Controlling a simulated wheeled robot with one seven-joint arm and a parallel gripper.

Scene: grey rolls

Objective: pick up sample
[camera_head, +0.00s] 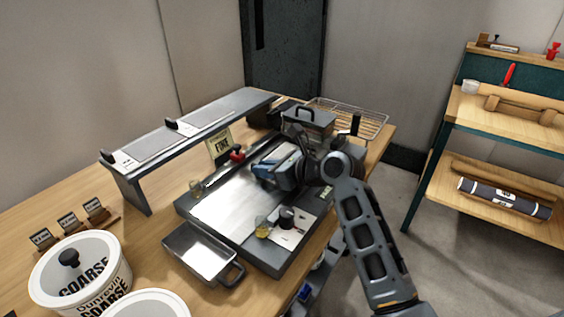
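My arm reaches in from the lower right, and my gripper (262,173) is low over the bright metal plate (225,200) of a dark flat machine on the wooden table. I cannot tell whether its fingers are open or shut, or whether anything is between them. No object is plainly marked as the sample. A small yellowish glass piece (196,188) stands at the plate's left edge. Another yellowish one (262,228) is at the front, beside a black knob (286,217). Both are apart from my gripper. My gripper and wrist hide part of the machine behind them.
A red-topped item (237,154) and a "FINE" sign (219,146) stand behind the plate. A metal pan (203,252) and a "COARSE" tub (80,272) are in front. A raised grey shelf (190,129) spans the left. A wire rack (350,116) is at the back.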

